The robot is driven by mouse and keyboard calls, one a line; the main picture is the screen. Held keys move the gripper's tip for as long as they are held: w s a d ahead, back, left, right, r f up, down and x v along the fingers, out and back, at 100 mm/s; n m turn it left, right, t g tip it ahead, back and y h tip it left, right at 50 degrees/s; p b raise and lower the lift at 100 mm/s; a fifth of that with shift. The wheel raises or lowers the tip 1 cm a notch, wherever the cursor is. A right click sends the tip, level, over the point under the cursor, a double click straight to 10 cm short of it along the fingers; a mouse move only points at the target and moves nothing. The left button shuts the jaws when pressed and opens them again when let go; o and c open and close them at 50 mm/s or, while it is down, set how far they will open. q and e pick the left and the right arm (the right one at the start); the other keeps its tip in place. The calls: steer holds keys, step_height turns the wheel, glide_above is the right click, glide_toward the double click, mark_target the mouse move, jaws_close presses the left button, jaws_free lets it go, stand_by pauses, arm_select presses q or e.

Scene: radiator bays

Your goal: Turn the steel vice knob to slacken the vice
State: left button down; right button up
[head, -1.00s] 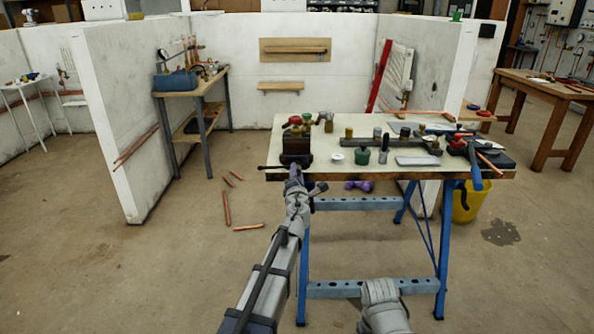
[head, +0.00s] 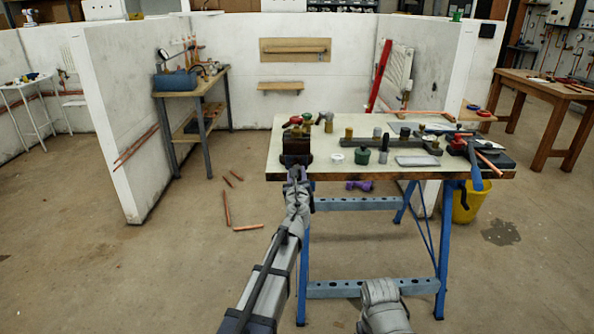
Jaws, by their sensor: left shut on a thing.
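The vice (head: 296,147) is a dark block at the front left edge of the workbench. My left gripper (head: 297,172) is at the vice's front, just below the bench's front edge, and is shut on the steel vice knob. The gripper covers the knob, so I cannot make out its shape or how far it is turned. My right arm shows only as a grey link at the bottom; its gripper is out of the picture.
The workbench (head: 335,161) holds a green pot (head: 362,156), a grey block (head: 417,161) and several fittings to the right of the vice. A yellow bucket (head: 466,204) stands under its right end. Copper pipe offcuts (head: 227,208) lie on the floor to the left.

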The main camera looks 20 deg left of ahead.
arm_select(q)
steer(key=n, duration=0.8)
steer(key=shift+w, duration=0.1)
steer(key=n, duration=0.4)
steer(key=shift+n, duration=0.3)
steer(key=n, duration=0.4)
steer(key=shift+w, duration=0.1)
steer(key=c, duration=0.7)
jaws_free()
